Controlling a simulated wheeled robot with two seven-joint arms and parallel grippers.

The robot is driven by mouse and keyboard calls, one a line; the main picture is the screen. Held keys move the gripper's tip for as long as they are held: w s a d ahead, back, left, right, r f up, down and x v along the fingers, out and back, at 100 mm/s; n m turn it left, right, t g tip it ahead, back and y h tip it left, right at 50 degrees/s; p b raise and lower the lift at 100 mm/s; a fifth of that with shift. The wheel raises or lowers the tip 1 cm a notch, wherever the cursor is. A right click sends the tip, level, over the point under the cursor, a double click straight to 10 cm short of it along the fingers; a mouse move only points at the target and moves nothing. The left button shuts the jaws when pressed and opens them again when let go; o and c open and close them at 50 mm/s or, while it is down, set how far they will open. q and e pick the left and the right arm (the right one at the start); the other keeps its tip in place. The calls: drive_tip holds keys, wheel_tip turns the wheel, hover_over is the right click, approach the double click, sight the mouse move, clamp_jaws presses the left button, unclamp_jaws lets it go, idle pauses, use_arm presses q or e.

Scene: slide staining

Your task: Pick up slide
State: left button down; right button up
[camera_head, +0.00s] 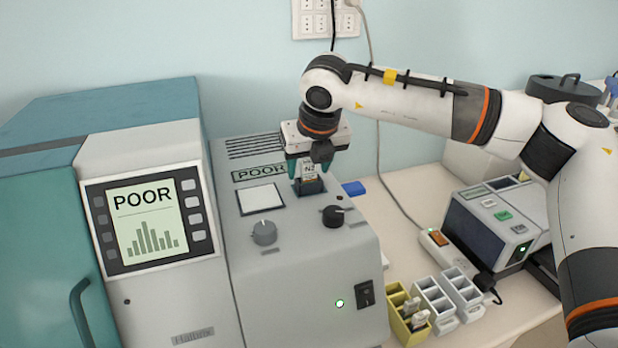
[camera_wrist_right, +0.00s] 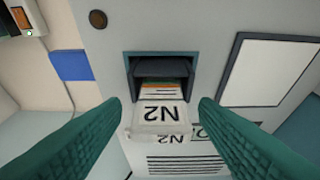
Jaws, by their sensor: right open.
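A slide labelled N2 (camera_head: 310,172) stands partly out of a dark slot (camera_head: 308,188) on top of the grey machine. In the right wrist view the same slide (camera_wrist_right: 160,115) shows its white N2 end, with coloured stripes behind it in the slot (camera_wrist_right: 160,65). My right gripper (camera_head: 308,172) is above the slot, pointing down. Its two green fingers (camera_wrist_right: 158,112) are open, one on each side of the slide, with gaps between them and it. My left gripper is not in view.
The grey machine (camera_head: 310,265) has two knobs, a white panel (camera_head: 260,198) and a green light. A teal-and-grey unit with a POOR screen (camera_head: 145,222) stands at left. Yellow (camera_head: 398,300) and white racks (camera_head: 436,300) and a smaller device (camera_head: 490,230) stand at right.

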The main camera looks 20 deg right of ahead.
drive_tip(key=shift+c, duration=0.4)
drive_tip(key=c, duration=1.1)
